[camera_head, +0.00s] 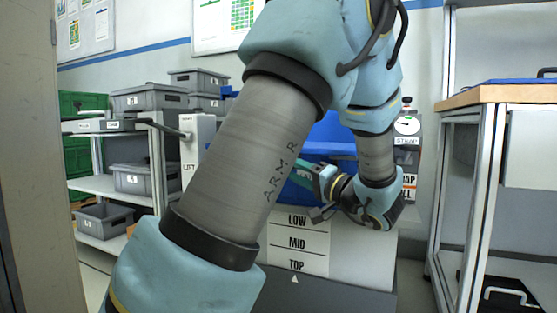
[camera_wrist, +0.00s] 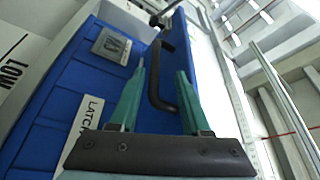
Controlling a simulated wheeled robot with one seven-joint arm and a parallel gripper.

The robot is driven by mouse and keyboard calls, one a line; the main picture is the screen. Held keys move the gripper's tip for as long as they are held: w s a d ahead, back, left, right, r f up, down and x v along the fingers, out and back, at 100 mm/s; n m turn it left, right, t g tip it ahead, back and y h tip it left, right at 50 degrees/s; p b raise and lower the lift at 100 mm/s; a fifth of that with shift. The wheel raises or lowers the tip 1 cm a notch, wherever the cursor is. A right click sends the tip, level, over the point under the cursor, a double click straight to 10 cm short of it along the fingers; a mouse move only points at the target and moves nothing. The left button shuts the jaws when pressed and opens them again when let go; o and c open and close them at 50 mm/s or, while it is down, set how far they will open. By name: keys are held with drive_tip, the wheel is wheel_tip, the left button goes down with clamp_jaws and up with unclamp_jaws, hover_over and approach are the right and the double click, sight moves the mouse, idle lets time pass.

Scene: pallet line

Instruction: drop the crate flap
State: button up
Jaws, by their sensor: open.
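The blue crate (camera_head: 332,135) stands behind the white panel in the head view, largely hidden by my arm. Its blue face (camera_wrist: 62,92) fills the left and middle of the wrist view. A dark bar handle (camera_wrist: 155,84) stands off that face, and a small grey plate (camera_wrist: 112,46) with a dark mark sits to its left. A white label reading "LATCH" (camera_wrist: 84,125) is partly covered by my gripper. My gripper (camera_wrist: 161,70) is open, with its two teal fingers pointing at the crate and the handle showing between them. I cannot tell whether they touch it.
A white panel marked LOW, MID and TOP (camera_head: 297,243) stands in front of the crate. A LIFT post (camera_head: 197,145) with a lever stands left. Shelves with grey bins (camera_head: 147,178) are further left. A wooden-topped bench (camera_head: 500,94) stands right.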

drive_tip(key=shift+p+v, duration=0.65)
drive_tip(key=shift+v, duration=2.15)
drive_tip(key=shift+a+f, duration=0.1)
drive_tip(key=s+a+f+g+p, duration=0.1)
drive_tip(key=a+f+g+p, duration=0.35)
drive_tip(key=a+g, duration=0.6)
drive_tip(key=s+a+f+n+g+h+p, duration=0.2)
drive_tip(key=s+a+f+g+h+p, duration=0.4)
drive_tip(key=s+a+h, duration=0.4)
wheel_tip(320, 180, up, 40)
drive_tip(key=d+n+t+h+p, duration=0.1)
drive_tip(key=t+h+p, duration=0.2)
drive_tip(key=p, duration=3.6)
drive_tip(key=shift+w+d+f, duration=0.2)
drive_tip(key=shift+w, duration=0.15)
